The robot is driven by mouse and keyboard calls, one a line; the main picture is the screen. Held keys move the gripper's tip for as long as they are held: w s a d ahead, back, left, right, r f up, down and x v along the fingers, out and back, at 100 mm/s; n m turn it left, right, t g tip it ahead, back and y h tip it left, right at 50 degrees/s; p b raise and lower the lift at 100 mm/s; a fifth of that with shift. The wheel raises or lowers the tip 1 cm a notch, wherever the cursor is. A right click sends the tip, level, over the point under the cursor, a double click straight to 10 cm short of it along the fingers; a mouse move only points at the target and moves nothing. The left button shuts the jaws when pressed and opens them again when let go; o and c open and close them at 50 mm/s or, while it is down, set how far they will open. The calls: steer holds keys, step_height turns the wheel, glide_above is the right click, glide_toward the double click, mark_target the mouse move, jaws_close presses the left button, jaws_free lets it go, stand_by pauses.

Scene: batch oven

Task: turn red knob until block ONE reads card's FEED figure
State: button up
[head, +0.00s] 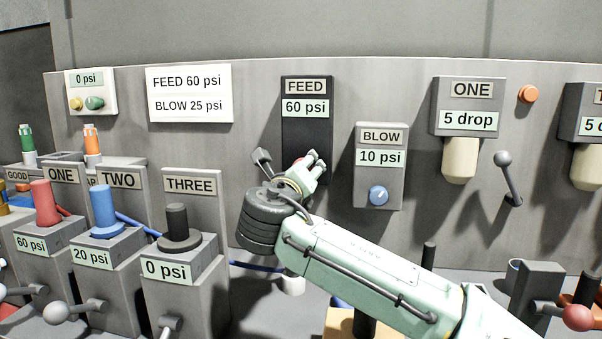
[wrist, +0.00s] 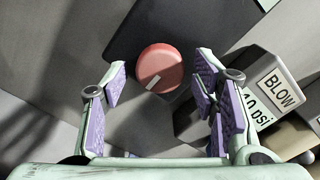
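The white card (head: 189,94) on the wall reads FEED 60 psi and BLOW 25 psi. The dark FEED panel (head: 307,134) reads 60 psi. Block ONE (head: 64,237), at the left with a red peg-like part on top, reads 60 psi. The round red knob (wrist: 160,69) has a pale mark at its lower left in the wrist view. In the head view my gripper mostly hides it. My gripper (head: 290,160) is at the lower FEED panel. In the wrist view its fingers are spread, with the knob between and apart from both.
The BLOW box (head: 381,190), reading 10 psi with a blue dial, stands close right of my gripper. Block TWO (head: 107,257) reads 20 psi and block THREE (head: 190,225) reads 0 psi. A wall unit ONE (head: 466,104) reads 5 drop, beside a lever (head: 508,178).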

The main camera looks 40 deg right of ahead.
stand_by(0.3)
steer(key=v, duration=1.2)
